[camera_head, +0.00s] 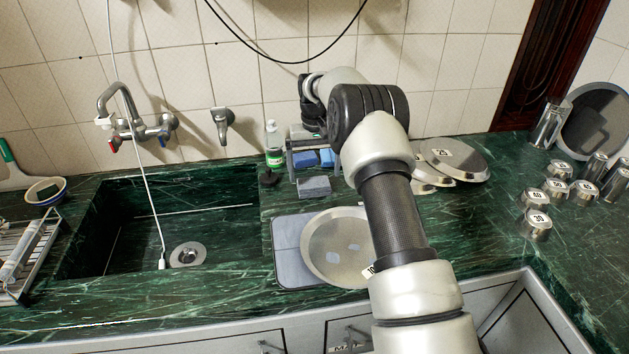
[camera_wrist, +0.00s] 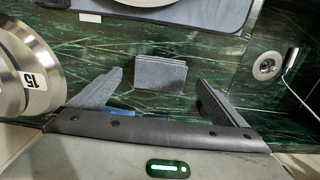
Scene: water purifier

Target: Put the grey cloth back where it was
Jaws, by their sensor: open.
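In the wrist view the cloth (camera_wrist: 172,74) lies flat on bare counter. My gripper (camera_wrist: 159,80) is open, with one finger on each side of the cloth in that picture. Whether the fingers are level with the cloth or above it, I cannot tell. Nothing is held.
A grey mat (camera_head: 288,262) with a large round metal lid (camera_head: 332,240) lies nearer the front. The sink (camera_head: 115,250) is to the left. Metal lids (camera_head: 458,160) lie to the right, close to my gripper's left in the wrist view.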

